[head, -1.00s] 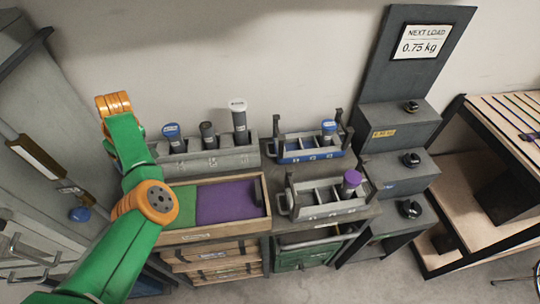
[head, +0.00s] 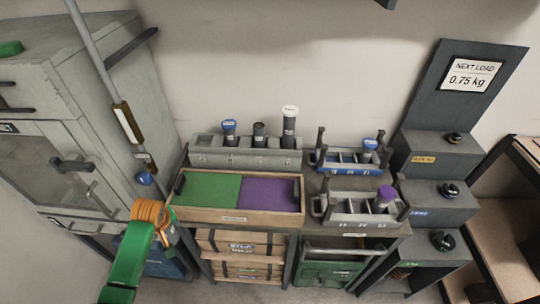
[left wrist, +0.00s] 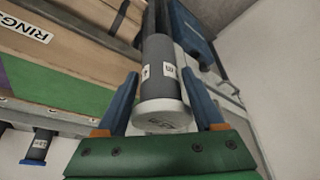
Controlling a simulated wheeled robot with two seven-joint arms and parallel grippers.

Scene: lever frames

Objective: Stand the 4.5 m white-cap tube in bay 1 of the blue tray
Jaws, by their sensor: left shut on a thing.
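My left gripper (left wrist: 165,110) has blue fingers and is shut on a dark grey tube (left wrist: 158,72) with a white cap (left wrist: 163,115). Its small labels are too blurred to read. In the head view my green left arm shows at the lower left; its fingers and the held tube do not show. Another white-cap tube (head: 289,128) stands in the grey rack (head: 245,155), beside a dark tube and a blue-cap tube. My right gripper is not in view.
A wooden tray (head: 232,215) with green and purple pads lies before the rack. A grey tray (head: 345,215) with a purple-cap tube stands before the blue tray. A cabinet (head: 70,165) is at left, stepped dark stands (head: 435,200) at right. A sign reads 0.75 kg.

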